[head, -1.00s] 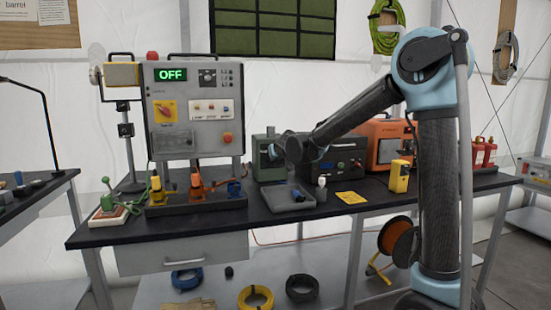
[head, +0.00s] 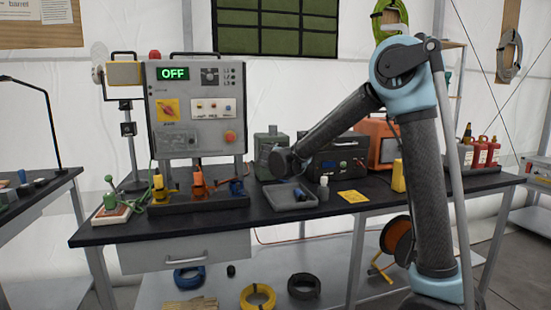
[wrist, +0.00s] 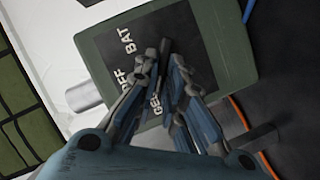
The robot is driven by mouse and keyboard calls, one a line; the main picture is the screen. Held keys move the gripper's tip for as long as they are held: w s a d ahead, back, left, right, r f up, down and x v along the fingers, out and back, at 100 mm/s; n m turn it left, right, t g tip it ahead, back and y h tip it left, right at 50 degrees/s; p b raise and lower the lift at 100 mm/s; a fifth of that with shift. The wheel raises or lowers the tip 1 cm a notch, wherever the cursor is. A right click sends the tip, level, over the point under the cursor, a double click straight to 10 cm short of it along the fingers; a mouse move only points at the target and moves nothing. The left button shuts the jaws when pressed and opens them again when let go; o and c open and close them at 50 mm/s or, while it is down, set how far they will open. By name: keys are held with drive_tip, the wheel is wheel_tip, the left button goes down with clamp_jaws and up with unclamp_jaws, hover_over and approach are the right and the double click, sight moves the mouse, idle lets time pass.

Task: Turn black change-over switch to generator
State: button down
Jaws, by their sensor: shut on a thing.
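The change-over switch is a green box (head: 270,138) at the back of the bench, behind my gripper in the head view. In the wrist view its green housing (wrist: 232,40) carries a black plate (wrist: 105,47) lettered OFF, BAT and GEN. My gripper (wrist: 163,62) is shut on the black switch handle (wrist: 165,46), whose end shows between the fingertips. The rest of the handle is hidden by the fingers, so I cannot tell its exact position. In the head view my wrist hides the lower front of the box and the fingers.
A grey panel (head: 190,80) with a green OFF display stands left of the switch. A dark unit (head: 335,160) stands to its right. A grey tray (head: 292,204) lies in front, with a white bottle (head: 323,188) and a yellow card (head: 352,197) beside it.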

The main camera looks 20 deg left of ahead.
drive_tip(key=shift+s+f+n, duration=0.1)
drive_tip(key=shift+f+n, duration=0.05)
drive_tip(key=shift+n, duration=0.25)
idle(0.3)
drive_tip(key=c, duration=1.7)
unclamp_jaws()
drive_tip(key=v, duration=1.1)
drive_tip(key=shift+s+f, duration=0.15)
drive_tip(key=shift+s, duration=0.35)
